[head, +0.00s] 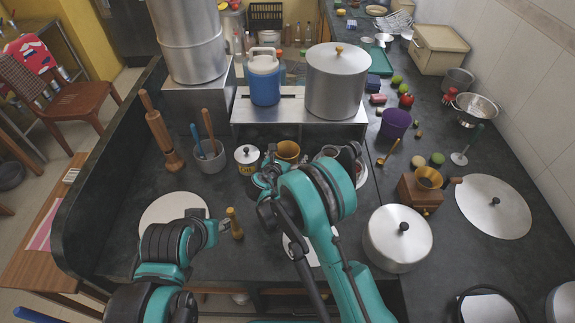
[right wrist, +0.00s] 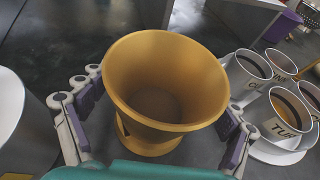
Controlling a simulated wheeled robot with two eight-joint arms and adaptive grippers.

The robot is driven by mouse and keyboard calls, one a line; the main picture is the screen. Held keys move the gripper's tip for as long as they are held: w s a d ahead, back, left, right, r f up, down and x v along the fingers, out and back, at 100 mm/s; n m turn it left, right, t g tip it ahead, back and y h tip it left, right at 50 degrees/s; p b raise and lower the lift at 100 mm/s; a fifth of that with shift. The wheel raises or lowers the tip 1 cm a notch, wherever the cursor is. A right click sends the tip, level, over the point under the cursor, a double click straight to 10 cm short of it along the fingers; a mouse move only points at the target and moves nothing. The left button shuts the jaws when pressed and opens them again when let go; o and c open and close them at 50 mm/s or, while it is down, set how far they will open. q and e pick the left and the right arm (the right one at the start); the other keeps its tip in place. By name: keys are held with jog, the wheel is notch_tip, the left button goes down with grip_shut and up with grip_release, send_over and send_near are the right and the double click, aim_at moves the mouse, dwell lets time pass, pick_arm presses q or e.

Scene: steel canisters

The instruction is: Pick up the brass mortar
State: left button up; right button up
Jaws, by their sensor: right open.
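The brass mortar (head: 288,150) stands upright on the dark counter in front of the steel bench, its lower part hidden by my right arm in the head view. In the right wrist view the mortar (right wrist: 160,80) is a wide flared golden cup, empty inside. My right gripper (head: 270,174) is at the mortar. In the right wrist view its fingers (right wrist: 165,112) are spread, one on each side of the mortar, and I cannot tell if they touch it.
Labelled steel cups (right wrist: 290,108) stand close to the right finger. A steel pot (head: 397,238) and a wooden grinder (head: 420,190) stand to the right. A low steel bench (head: 265,110) is behind.

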jog(key=shift+x, duration=0.9)
jog(key=shift+r, duration=0.15)
jog(key=shift+c, duration=0.6)
pick_arm(q)
jog(key=shift+f, duration=0.2)
pick_arm(e)
jog(key=c, duration=1.8)
jog(key=shift+c, duration=0.3)
